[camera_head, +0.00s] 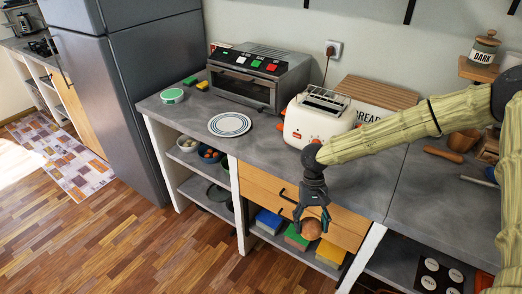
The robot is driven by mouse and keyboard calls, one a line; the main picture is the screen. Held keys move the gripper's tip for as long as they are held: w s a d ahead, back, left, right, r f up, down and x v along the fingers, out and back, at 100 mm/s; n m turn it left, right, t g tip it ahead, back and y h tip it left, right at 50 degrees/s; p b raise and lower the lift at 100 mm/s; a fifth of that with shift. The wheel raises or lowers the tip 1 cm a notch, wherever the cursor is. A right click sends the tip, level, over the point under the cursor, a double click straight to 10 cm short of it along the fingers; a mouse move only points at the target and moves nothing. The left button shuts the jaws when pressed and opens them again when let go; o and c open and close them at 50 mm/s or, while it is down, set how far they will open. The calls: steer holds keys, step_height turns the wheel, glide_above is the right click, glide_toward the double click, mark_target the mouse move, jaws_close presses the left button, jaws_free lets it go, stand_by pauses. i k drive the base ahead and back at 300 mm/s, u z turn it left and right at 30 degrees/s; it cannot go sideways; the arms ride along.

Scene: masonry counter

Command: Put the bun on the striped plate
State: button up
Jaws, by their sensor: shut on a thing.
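The bun (311,228) is round and brown. My gripper (311,223) is shut on it and holds it in front of the counter's front edge, at the height of the drawers in the picture. Part of the bun is hidden by the gripper's fingers. The striped plate (229,124) is white with dark rings and lies flat on the counter, up and to the left of my gripper. Its top is empty.
A toaster oven (250,78) stands behind the plate, and a white toaster (312,122) stands to its right. A green round tin (172,96) lies to the left. The grey counter (262,150) is clear in front of the plate.

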mark_target(229, 124)
steer(key=u, duration=2.3)
steer(key=i, duration=1.3)
steer(key=z, duration=2.35)
